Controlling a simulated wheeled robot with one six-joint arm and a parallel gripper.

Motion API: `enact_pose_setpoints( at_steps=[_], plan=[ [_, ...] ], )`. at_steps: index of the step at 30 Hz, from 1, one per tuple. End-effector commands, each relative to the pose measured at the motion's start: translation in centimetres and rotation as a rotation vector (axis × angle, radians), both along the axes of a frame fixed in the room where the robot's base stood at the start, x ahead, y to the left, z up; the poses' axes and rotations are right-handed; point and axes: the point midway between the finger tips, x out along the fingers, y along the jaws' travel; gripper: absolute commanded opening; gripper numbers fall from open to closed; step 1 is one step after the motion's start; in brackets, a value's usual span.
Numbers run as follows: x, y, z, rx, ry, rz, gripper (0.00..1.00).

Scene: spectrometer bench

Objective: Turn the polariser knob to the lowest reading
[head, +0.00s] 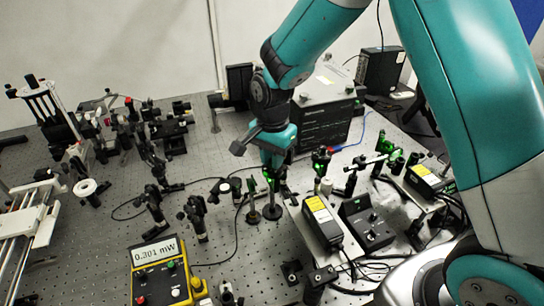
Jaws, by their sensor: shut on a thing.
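The power meter (166,265) is a yellow handheld unit at the lower left. Its display (159,251) reads 0.301 mW. My gripper (271,180) points down in the middle of the bench, at the top of a post-mounted optic. It is shut on what appears to be the polariser knob. The knob is mostly hidden by the jaws, and its angle cannot be read. The post base (272,211) shows just below the jaws. Green light glints beside the fingers.
Optic mounts crowd the perforated bench (75,235). A yellow-labelled box (322,221) and a black control box (367,223) stand close on the right. A large dark instrument (325,120) stands behind my gripper. Cables cross the bench.

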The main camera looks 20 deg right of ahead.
Motion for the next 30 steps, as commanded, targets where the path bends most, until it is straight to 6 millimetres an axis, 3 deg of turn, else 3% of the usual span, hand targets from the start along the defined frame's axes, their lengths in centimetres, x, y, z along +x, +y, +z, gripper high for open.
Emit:
enact_pose_setpoints(
  at_steps=[11, 30],
  plan=[
    [0.06, -0.01, 0.00, 0.000, -0.001, 0.148, 0.00],
    [0.08, -0.01, 0.05, -0.001, -0.002, 0.739, 0.00]
  ],
)
